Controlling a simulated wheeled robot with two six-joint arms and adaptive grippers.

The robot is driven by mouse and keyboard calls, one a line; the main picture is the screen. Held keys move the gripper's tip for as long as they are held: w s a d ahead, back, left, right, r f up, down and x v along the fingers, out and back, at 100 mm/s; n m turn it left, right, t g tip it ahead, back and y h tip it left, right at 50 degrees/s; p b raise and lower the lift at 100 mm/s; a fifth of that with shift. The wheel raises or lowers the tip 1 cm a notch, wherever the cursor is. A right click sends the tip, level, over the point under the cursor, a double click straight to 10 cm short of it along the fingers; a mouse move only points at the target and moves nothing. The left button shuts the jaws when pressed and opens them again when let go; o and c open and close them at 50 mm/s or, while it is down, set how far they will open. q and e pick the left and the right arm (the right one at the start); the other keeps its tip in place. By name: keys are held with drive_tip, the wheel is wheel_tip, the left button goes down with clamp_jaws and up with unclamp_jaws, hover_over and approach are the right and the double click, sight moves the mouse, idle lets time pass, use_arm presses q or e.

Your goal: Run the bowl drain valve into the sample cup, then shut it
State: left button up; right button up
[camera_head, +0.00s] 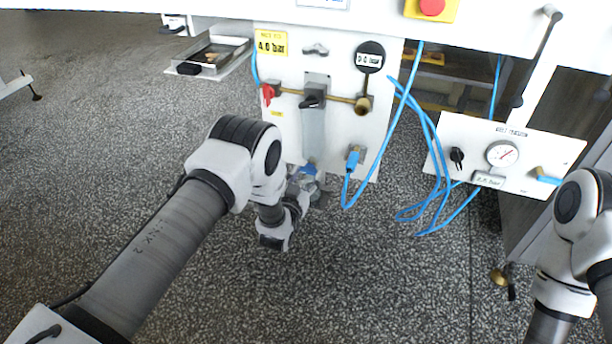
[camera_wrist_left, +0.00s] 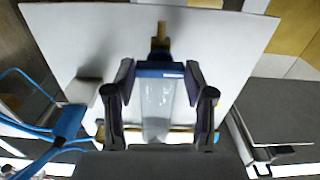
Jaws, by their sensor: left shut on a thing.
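The clear bowl (camera_head: 314,132) hangs upright on the white air panel (camera_head: 287,146), below a dark regulator knob. The blue drain valve (camera_head: 309,168) is at its lower end. My left gripper (camera_head: 306,178) is at that lower end, partly hidden by its own wrist. In the left wrist view, its two fingers (camera_wrist_left: 159,78) stand on either side of the bowl (camera_wrist_left: 157,105) and close on the blue drain valve (camera_wrist_left: 158,68). A brass stub (camera_wrist_left: 160,38) shows beyond the valve. I cannot make out the sample cup for certain. My right gripper is out of view.
Blue hoses (camera_head: 427,150) loop to the right, beside a gauge panel (camera_head: 540,150). A metal tray (camera_head: 235,50) is at the back left. The floor in front is clear.

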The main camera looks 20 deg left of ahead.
use_arm(q)
drive_tip(key=o, duration=1.2)
drive_tip(key=shift+c, duration=0.2)
drive_tip(key=s, duration=1.2)
drive_tip(key=shift+a, duration=0.2)
